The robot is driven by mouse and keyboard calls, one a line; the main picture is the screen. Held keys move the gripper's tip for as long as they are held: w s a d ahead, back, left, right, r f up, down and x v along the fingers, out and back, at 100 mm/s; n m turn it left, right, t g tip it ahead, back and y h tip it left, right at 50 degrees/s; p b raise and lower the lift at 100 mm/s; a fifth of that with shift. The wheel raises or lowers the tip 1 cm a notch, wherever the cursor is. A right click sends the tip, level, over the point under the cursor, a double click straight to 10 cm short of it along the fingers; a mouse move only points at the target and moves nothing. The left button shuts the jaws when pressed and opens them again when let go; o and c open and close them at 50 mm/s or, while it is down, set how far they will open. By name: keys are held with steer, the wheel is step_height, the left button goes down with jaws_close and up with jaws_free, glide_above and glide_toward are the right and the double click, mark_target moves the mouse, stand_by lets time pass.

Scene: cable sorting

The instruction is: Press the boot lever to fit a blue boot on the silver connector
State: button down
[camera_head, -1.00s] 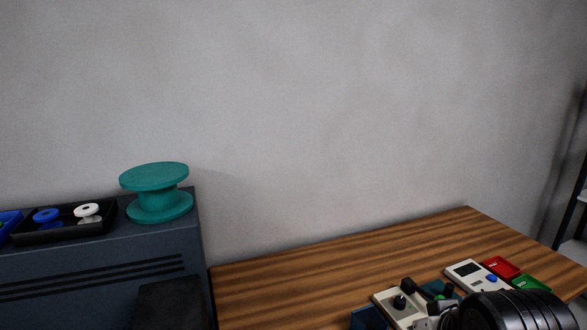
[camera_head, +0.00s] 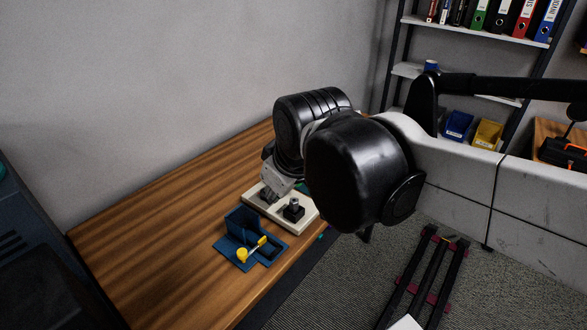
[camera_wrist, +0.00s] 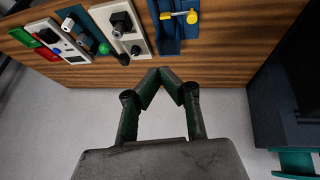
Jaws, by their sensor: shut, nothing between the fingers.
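My gripper (camera_wrist: 165,74) is shut and empty; its fingertips meet near the table's edge in the wrist view. In the head view its grey hand hangs over the pale board and the fingertips are hard to make out. A pale board (camera_wrist: 122,18) carries black blocks and a dark post; it shows in the head view (camera_head: 307,221) with a grey-topped black block. Beside it is a dark blue fixture (camera_wrist: 166,46) with a yellow-ended bar (camera_wrist: 180,16), also in the head view (camera_head: 243,255). A green ball knob (camera_wrist: 104,48) sits on the other side. I cannot tell which is the boot lever, nor make out a blue boot or silver connector.
The wooden table (camera_head: 150,235) is bare to the left of the fixture. A white panel (camera_wrist: 62,44), a red tray (camera_wrist: 48,54) and a green tray (camera_wrist: 47,36) stand further left in the wrist view. A dark cabinet (camera_head: 30,250) stands at the left.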

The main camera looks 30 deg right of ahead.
steer(key=w+d+f+n+g+p, duration=0.1)
steer(key=w+d+n+g, duration=0.5)
steer(key=w+d+n, duration=1.1)
steer(key=w+n, duration=0.1)
steer(key=w, duration=0.1)
steer(key=shift+w+f+p, duration=0.25)
steer(key=shift+w+p, duration=0.1)
steer(key=shift+p, duration=0.05)
steer(key=shift+f, duration=0.1)
step_height(320, 180, down, 14)
steer(key=shift+r+p, duration=0.1)
steer(key=shift+p, duration=0.25)
